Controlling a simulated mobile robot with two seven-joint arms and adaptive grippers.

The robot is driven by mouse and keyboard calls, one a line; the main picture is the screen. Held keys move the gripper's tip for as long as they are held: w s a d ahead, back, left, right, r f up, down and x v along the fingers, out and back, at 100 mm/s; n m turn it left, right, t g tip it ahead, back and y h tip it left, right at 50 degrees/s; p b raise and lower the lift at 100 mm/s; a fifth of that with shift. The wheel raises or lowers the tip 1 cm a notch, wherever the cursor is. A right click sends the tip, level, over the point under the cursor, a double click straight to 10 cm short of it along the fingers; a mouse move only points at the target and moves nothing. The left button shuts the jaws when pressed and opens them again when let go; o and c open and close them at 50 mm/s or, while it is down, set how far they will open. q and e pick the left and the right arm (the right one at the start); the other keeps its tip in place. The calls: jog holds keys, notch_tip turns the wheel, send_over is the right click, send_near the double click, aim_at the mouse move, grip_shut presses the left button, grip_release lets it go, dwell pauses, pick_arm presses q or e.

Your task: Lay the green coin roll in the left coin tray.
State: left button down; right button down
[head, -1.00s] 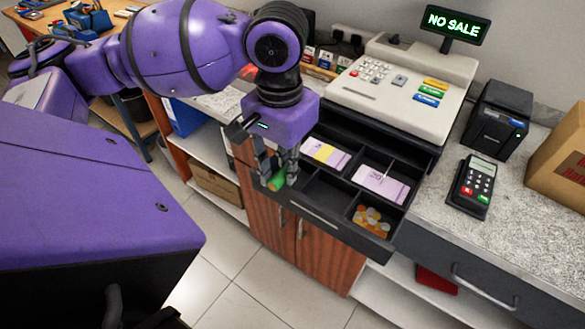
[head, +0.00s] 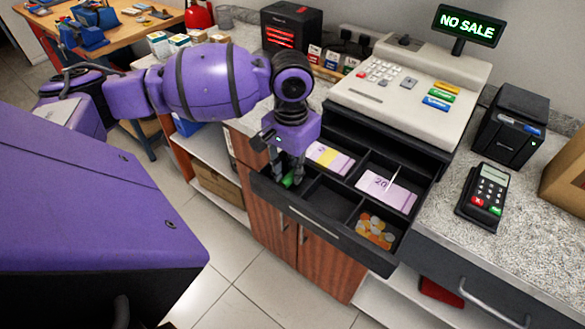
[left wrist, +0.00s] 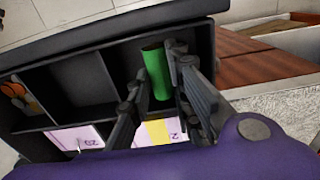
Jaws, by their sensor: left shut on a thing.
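The green coin roll (head: 288,180) is held by my left gripper (head: 287,176) at the front left of the open cash drawer. In the left wrist view the green roll (left wrist: 155,70) is between the fingers, which are shut on it. It is inside or just over the left coin tray (left wrist: 128,52), the front left compartment; contact with the floor cannot be told. The middle coin tray (head: 328,197) is empty. The right coin tray holds loose coins (head: 376,230). My right gripper is not in view.
Banknotes (head: 330,158) and more notes (head: 387,193) lie in the drawer's back compartments. Thin dark dividers separate the compartments. The cash register (head: 410,90) stands behind the drawer. A card terminal (head: 484,196) stands on the counter to the right.

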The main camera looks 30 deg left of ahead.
aim_at(291, 173)
pick_arm(q)
jog(key=shift+f, duration=0.15)
jog(key=shift+f, duration=0.35)
jog(key=c, duration=1.6)
grip_release()
jog(key=shift+r, duration=0.2)
notch_tip(291, 173, up, 13)
jog(key=shift+f+p, duration=0.1)
jog(key=shift+p, duration=0.35)
